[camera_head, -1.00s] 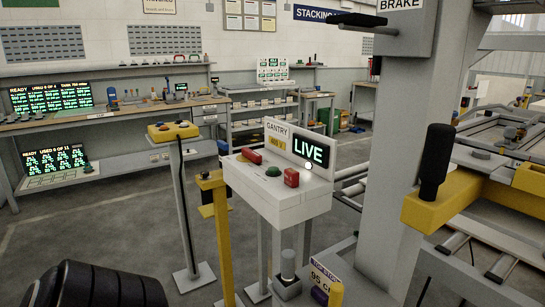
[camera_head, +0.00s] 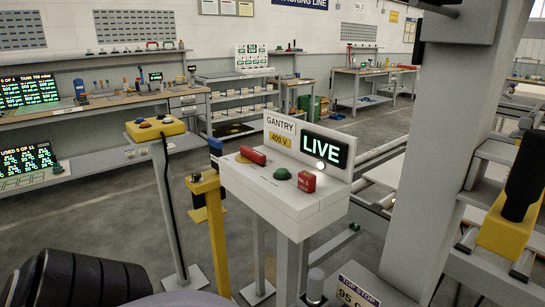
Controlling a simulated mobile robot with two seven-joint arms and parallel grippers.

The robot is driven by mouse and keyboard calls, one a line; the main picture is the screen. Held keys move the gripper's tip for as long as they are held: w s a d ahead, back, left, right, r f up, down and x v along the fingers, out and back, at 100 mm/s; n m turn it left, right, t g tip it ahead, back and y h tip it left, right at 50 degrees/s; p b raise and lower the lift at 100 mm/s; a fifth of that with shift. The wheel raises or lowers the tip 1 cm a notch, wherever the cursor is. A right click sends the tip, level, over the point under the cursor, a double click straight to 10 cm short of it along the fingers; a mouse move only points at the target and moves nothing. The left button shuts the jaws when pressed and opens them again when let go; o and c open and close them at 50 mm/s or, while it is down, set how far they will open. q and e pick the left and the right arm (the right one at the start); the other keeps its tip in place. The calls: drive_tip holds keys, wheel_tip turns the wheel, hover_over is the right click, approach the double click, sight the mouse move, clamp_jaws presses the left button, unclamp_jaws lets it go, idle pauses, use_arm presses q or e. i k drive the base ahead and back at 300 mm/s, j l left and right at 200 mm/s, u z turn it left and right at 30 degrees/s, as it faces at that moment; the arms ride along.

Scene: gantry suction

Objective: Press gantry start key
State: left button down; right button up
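The gantry console (camera_head: 270,200) is a light grey box on posts near the middle of the head view. A small white lamp glows below the display. Neither gripper shows. A black ribbed part of my own body fills the lower left corner.
A yellow pendant box (camera_head: 156,128) stands on a pole left of the console. A yellow post (camera_head: 211,230) rises close to its left side. A thick grey column (camera_head: 430,150) stands to the right. A sign reading TOP STOP (camera_head: 357,291) is low in front. Workbenches line the back wall.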

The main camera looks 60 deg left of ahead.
sight(282, 172)
drive_tip(key=j, duration=0.5)
drive_tip(key=k+j, duration=0.15)
drive_tip(key=j, duration=0.8)
drive_tip(key=k, duration=0.05)
